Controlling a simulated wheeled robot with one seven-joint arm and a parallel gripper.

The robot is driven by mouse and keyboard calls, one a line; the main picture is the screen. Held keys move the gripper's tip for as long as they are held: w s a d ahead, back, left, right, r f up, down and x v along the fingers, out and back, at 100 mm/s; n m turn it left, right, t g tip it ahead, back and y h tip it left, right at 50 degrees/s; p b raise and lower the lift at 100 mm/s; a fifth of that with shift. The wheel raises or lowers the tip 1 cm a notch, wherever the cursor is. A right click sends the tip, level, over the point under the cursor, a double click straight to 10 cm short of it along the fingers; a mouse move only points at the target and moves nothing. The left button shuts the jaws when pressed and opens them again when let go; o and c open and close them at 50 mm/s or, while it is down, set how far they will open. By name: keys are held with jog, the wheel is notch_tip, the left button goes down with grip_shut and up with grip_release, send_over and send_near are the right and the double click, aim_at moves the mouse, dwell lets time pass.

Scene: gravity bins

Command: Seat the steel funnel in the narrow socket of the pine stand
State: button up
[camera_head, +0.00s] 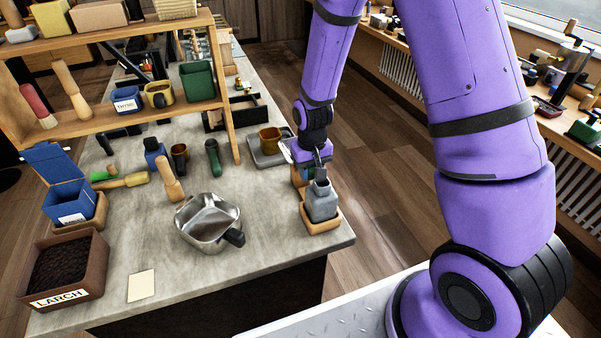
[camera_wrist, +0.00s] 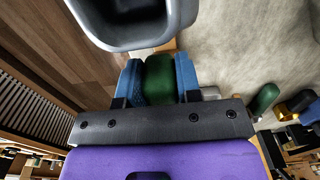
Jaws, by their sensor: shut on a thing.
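The grey steel funnel (camera_head: 322,202), a hollow vessel with a narrower top, is upright at the pine stand (camera_head: 322,225) near the counter's right front corner. Its base appears within the stand's raised rim; I cannot tell if it is fully down. In the wrist view the funnel's open grey mouth (camera_wrist: 140,44) shows at the top. My gripper (camera_head: 312,172) is just behind the funnel. In the wrist view its blue fingers (camera_wrist: 158,80) are shut on a green grip (camera_wrist: 159,76), which appears to belong to the funnel; the join is not clear.
A shiny steel pan (camera_head: 205,235) with a black handle stands left of the stand. A blue bin (camera_head: 70,203) and a brown LARCH box (camera_head: 62,290) are at far left. A wooden shelf (camera_head: 150,122) rises behind. A cream card (camera_head: 141,286) lies in front.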

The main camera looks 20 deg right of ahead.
jog(key=shift+f, duration=0.25)
dwell(0.3)
jog(key=o, duration=1.1)
jog(key=shift+o, duration=0.2)
jog(key=shift+r, duration=0.1)
notch_tip(320, 180, up, 10)
jog(key=shift+r, duration=0.25)
